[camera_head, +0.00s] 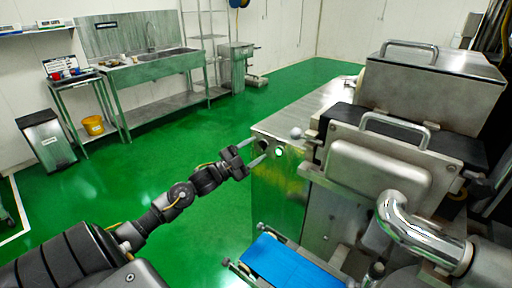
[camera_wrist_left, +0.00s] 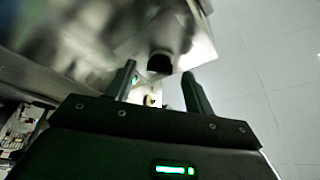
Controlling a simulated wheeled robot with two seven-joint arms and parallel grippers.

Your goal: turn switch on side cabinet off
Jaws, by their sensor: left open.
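The side cabinet (camera_head: 278,200) is the shiny metal box of the machine, its panel reflecting the green floor. A small round dark switch (camera_head: 279,152) sits near its top edge. My left gripper (camera_head: 264,151) is open, just left of the switch, with its fingers pointing at it. In the left wrist view a dark round knob (camera_wrist_left: 160,62), probably the switch, shows between the tips of the open left gripper (camera_wrist_left: 158,72). I cannot tell whether the fingers touch it or which way it is turned. My right gripper is not in view.
The encrusting machine (camera_head: 380,175) with steel covers and a curved pipe (camera_head: 405,225) fills the right side. A blue conveyor belt (camera_head: 290,265) lies below the cabinet. A sink table (camera_head: 150,72), small cart and bin (camera_head: 46,140) stand at the far left. Green floor between is clear.

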